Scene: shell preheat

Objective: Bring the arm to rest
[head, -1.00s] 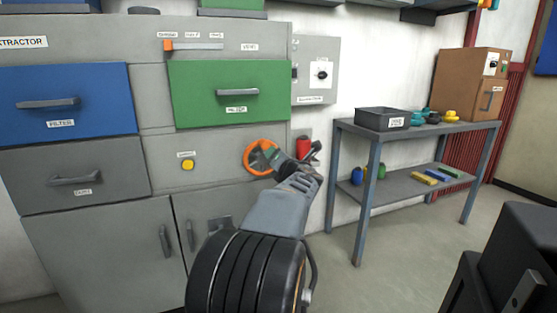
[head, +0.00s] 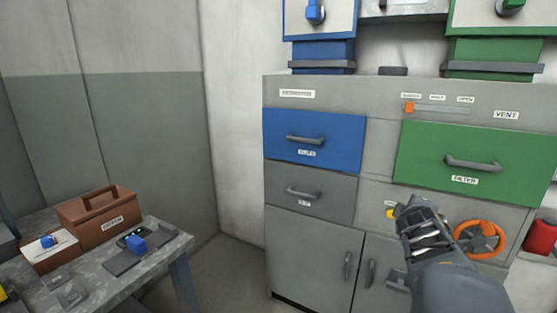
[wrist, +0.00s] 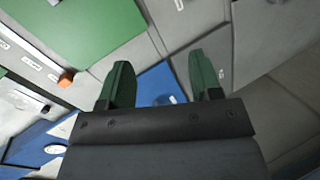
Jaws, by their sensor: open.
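My gripper (head: 412,212) shows in the head view at the lower right, in front of the grey cabinet (head: 330,240). It lies just left of the orange handwheel (head: 478,240) in the picture and covers part of the cabinet front beside the yellow button (head: 391,213). In the wrist view my gripper (wrist: 162,78) has its two dark green fingers well apart, with nothing between them. Beyond the fingers are the blue drawer front (wrist: 155,88) and the green drawer front (wrist: 70,30), seen at a tilt. Neither finger appears to touch anything.
An orange slider (head: 409,107) sits above the green drawer (head: 470,160). A side table (head: 165,250) at lower left holds a brown toolbox (head: 98,217) and a blue-knobbed item (head: 137,244). A red canister (head: 541,237) is at the right edge. Floor (head: 225,265) between table and cabinet looks free.

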